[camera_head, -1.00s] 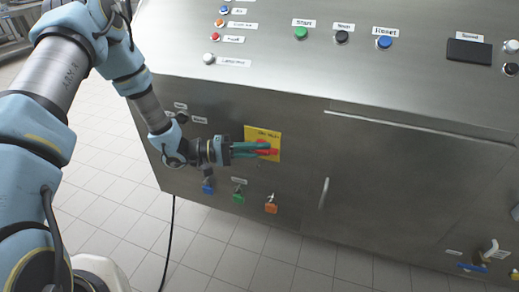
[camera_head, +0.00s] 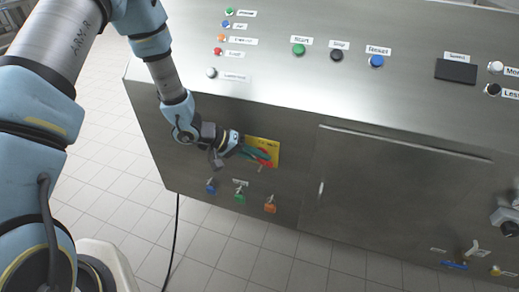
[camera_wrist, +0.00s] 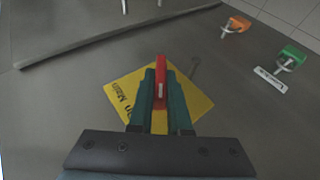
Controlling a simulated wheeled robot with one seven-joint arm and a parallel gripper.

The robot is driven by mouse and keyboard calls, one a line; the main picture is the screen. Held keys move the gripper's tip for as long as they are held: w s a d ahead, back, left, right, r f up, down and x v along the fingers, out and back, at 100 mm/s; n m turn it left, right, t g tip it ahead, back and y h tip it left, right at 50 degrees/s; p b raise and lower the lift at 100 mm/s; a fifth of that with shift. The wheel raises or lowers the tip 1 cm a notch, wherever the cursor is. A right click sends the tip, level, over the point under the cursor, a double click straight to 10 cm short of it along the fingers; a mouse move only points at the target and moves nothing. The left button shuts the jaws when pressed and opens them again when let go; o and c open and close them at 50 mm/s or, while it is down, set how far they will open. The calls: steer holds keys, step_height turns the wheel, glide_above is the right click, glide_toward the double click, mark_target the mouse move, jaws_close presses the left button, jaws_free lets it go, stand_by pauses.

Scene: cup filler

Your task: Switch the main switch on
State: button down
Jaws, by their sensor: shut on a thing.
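The main switch has a red handle (camera_head: 264,154) on a yellow plate (camera_head: 274,144) on the front of the steel machine. My gripper (camera_head: 258,155), with green fingers, is shut on the red handle from the left in the head view. In the wrist view the handle (camera_wrist: 161,72) stands between the two fingertips (camera_wrist: 161,88), in front of the yellow plate (camera_wrist: 198,103). The plate appears turned relative to the fingers there. The fingers hide part of the handle and plate.
Blue (camera_head: 211,188), green (camera_head: 240,197) and orange (camera_head: 270,207) valve handles sit below the switch. A cabinet door (camera_head: 390,190) lies to its right. The sloped top panel carries several buttons, including green Start (camera_head: 299,49). A black cable (camera_head: 174,235) hangs at left.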

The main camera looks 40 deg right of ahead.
steer(key=shift+m+t+y, duration=0.3)
steer(key=shift+t+y, duration=0.6)
steer(key=shift+t, duration=0.2)
steer(key=shift+s+f+m+t+y+b, duration=0.1)
steer(key=shift+f+m+t+y+b, duration=0.2)
steer(key=shift+t+y+b, duration=0.6)
steer(key=t+y+b, duration=0.1)
steer(key=t+b, duration=0.1)
steer(key=b, duration=0.4)
steer(key=shift+m+t, duration=0.3)
steer(key=shift+r+t+y+b, duration=0.1)
steer(key=shift+t+y+b, duration=0.3)
steer(key=shift+b, duration=0.8)
steer(key=shift+r+b, duration=0.2)
steer(key=shift+b, duration=0.25)
steer(key=c, duration=0.9)
jaws_free()
steer(key=shift+o, duration=0.2)
